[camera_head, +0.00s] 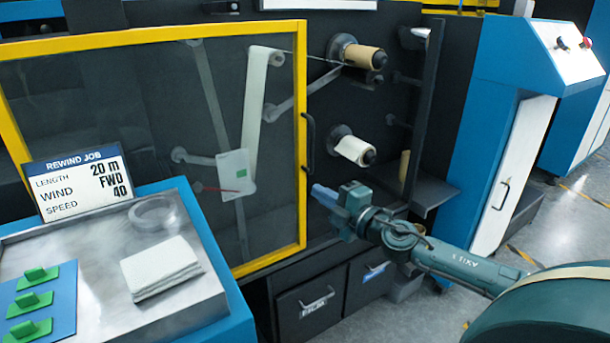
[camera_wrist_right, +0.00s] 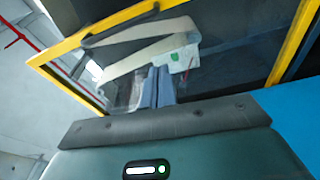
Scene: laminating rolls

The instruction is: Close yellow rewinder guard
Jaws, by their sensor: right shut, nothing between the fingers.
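The yellow rewinder guard (camera_head: 303,90) is a yellow frame with a clear panel, on the left half of the machine front in the head view. A dark upright handle (camera_head: 309,145) sits on its right side. The rollers right of this edge are uncovered. In the right wrist view, the yellow frame (camera_wrist_right: 290,45) crosses the top and right. My right gripper (camera_head: 322,195) is shut and empty, just right of the guard's lower right side, below the handle. I cannot tell whether it touches the frame. Its blue fingers (camera_wrist_right: 157,88) are together in the wrist view. My left gripper is out of view.
A steel-topped blue bench (camera_head: 90,275) holds a folded cloth (camera_head: 160,267), a tape ring (camera_head: 154,213) and a job sign (camera_head: 80,182) at front left. Dark drawers (camera_head: 310,305) are below the guard. A blue cabinet (camera_head: 500,90) stands right. Uncovered rolls (camera_head: 354,150) protrude.

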